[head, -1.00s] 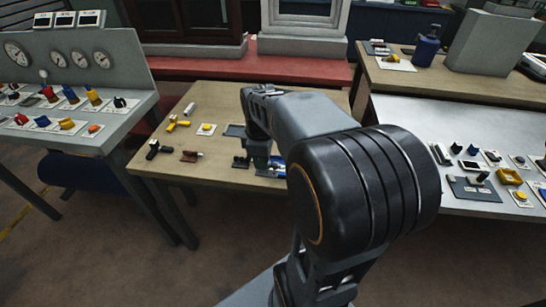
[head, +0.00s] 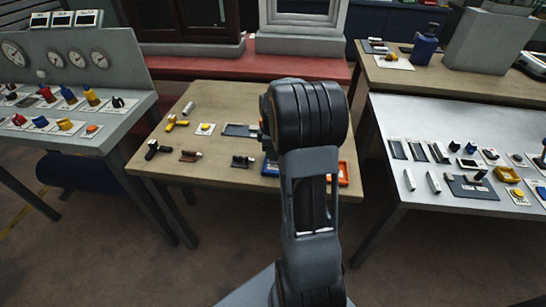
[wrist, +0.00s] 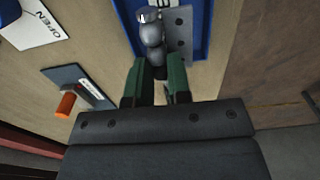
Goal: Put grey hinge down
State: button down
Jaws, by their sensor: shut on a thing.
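The grey hinge (wrist: 178,32) shows in the wrist view, with a rounded barrel and a flat leaf with screw holes. It is at the tips of my gripper (wrist: 158,90), whose green fingers are shut on its lower end. The hinge is over or in a blue tray (wrist: 203,42); I cannot tell whether it touches the tray's floor. In the head view the blue tray (head: 269,168) shows only in part beside my arm. My gripper and the hinge are hidden behind my arm there.
The wooden table (head: 215,100) carries a black handle (head: 156,149), a yellow part (head: 176,122) and an orange tray (head: 344,174) right of my arm. In the wrist view an orange-tipped lever (wrist: 65,104) lies left of my gripper. A metal table (head: 385,112) stands at right.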

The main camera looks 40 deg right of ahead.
jog(key=shift+f, duration=1.55)
jog(key=shift+f, duration=0.1)
jog(key=shift+f, duration=0.15)
jog(key=c, duration=1.3)
grip_release()
jog(key=shift+c, duration=0.2)
